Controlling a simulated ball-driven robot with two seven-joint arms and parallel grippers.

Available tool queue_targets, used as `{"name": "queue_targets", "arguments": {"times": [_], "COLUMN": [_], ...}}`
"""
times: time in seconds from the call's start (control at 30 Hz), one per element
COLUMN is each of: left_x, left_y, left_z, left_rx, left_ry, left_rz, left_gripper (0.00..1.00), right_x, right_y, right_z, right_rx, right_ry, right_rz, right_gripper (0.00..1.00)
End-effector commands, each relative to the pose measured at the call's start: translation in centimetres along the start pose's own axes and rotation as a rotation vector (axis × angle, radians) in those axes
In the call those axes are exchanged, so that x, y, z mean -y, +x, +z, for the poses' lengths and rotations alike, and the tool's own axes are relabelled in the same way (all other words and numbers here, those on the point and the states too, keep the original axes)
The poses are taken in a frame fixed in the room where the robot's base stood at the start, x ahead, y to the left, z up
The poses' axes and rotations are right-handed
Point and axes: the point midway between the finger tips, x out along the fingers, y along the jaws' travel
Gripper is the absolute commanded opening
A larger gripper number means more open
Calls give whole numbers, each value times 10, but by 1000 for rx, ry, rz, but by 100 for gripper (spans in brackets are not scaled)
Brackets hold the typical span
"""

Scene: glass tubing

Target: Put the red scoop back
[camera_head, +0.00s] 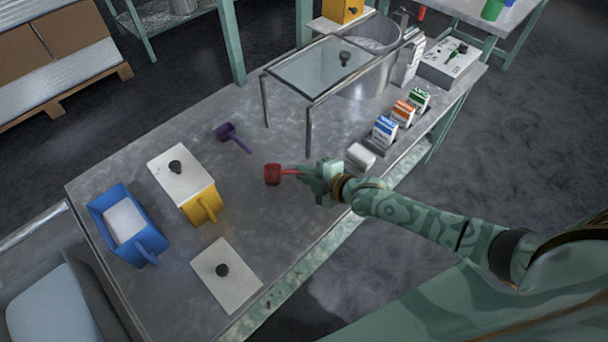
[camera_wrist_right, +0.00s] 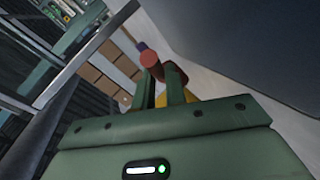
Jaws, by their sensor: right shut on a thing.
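The red scoop (camera_head: 272,175) is over the middle of the metal table, its bowl pointing left and its handle running right into my right gripper (camera_head: 308,173). That gripper is shut on the handle. The head view does not make clear whether the scoop touches the table or hangs just above it. In the right wrist view the red scoop (camera_wrist_right: 151,60) shows beyond the two fingers (camera_wrist_right: 160,90). A purple scoop (camera_head: 228,133) lies on the table behind and left of the red one. My left gripper is not in view.
At left stand a blue bin (camera_head: 152,240) with white contents and a yellow bin (camera_head: 205,206) under a white lid (camera_head: 182,178). Another knobbed lid (camera_head: 236,285) lies in front. A glass-topped stand (camera_head: 318,72) is behind; small cartons (camera_head: 384,130) stand right. Bare table surrounds the scoop.

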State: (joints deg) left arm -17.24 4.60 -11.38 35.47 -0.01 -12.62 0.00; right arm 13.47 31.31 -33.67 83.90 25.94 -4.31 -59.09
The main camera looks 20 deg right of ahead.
Motion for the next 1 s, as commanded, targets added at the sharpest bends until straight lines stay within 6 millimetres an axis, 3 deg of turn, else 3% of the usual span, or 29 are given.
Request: {"name": "queue_targets", "arguments": {"times": [0.4,0.43,0.5,0.83,1.0], "left_x": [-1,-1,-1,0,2], "left_y": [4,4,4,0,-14], "left_z": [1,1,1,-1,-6], "left_rx": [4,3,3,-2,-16], "left_ry": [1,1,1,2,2], "left_rz": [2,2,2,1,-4], "left_gripper": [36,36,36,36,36], "right_x": [6,6,5,0,-2], "right_y": [3,3,3,0,-30], "right_z": [4,3,3,1,0], "right_rx": [0,0,0,-1,0], "right_ry": [-1,-2,-2,-2,-3], "right_rz": [2,2,2,4,3], "right_gripper": [0,21,34,34,34]}}
